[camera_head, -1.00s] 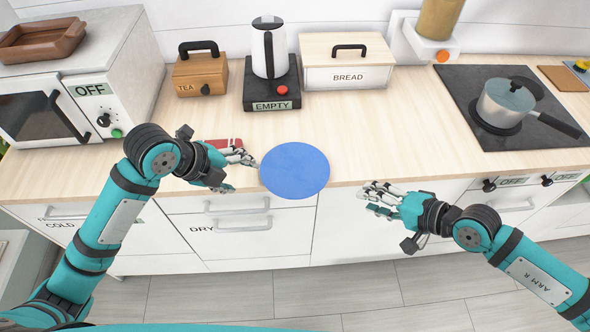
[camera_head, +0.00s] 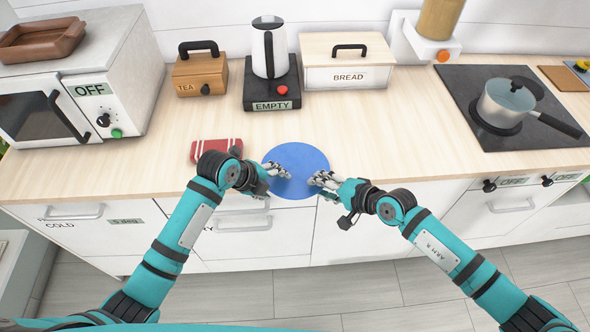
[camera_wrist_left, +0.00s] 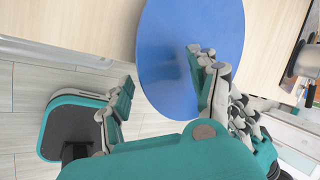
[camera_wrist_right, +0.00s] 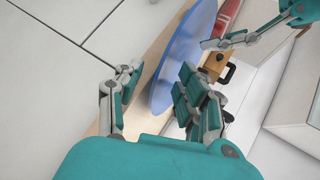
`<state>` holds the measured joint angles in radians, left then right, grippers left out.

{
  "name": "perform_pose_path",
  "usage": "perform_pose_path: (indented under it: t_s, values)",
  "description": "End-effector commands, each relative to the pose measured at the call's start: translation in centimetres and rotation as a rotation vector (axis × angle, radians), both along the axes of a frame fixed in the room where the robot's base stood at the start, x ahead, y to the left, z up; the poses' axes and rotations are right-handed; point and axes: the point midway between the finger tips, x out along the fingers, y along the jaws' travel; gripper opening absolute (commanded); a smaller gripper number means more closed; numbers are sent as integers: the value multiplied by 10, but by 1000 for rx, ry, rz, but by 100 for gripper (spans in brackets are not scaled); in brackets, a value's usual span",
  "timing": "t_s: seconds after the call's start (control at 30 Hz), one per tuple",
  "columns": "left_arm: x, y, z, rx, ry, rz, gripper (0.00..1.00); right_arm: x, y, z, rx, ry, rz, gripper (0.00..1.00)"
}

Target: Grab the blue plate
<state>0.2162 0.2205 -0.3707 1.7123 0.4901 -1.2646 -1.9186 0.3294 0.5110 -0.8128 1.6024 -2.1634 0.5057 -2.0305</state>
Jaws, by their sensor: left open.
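The blue plate (camera_head: 300,154) is a flat round disc on the wooden counter, with its near side reaching past the counter's front edge. My left gripper (camera_head: 279,182) is open at the plate's left near rim, its fingers over the blue surface. In the left wrist view, the plate (camera_wrist_left: 165,45) lies between the spread fingers and thumb. My right gripper (camera_head: 322,186) is open at the plate's right near rim. In the right wrist view, the plate (camera_wrist_right: 183,50) edge shows between the fingers and thumb, with a gap visible. I cannot tell whether either gripper touches the plate.
A red striped item (camera_head: 215,149) lies left of the plate, near my left forearm. A kettle (camera_head: 269,50), tea box (camera_head: 201,72) and bread box (camera_head: 347,76) stand behind. A hob with a pot (camera_head: 506,102) is right. The counter between is clear.

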Motion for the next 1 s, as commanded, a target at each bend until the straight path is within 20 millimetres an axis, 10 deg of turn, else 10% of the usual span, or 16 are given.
perform_pose_path:
  t_s: [0.27,0.57,0.73,1.0]
  values:
    - [1,0,-1,0,0,0,61,0,0,0,0,0,0,39]
    - [0,0,0,0,0,1,22,0,0,0,0,0,0,0]
    - [0,0,-1,1,2,1,0,0,0,-1,-1,1,0,0]
    - [0,1,-2,3,4,1,0,0,0,0,-1,-1,1,0]
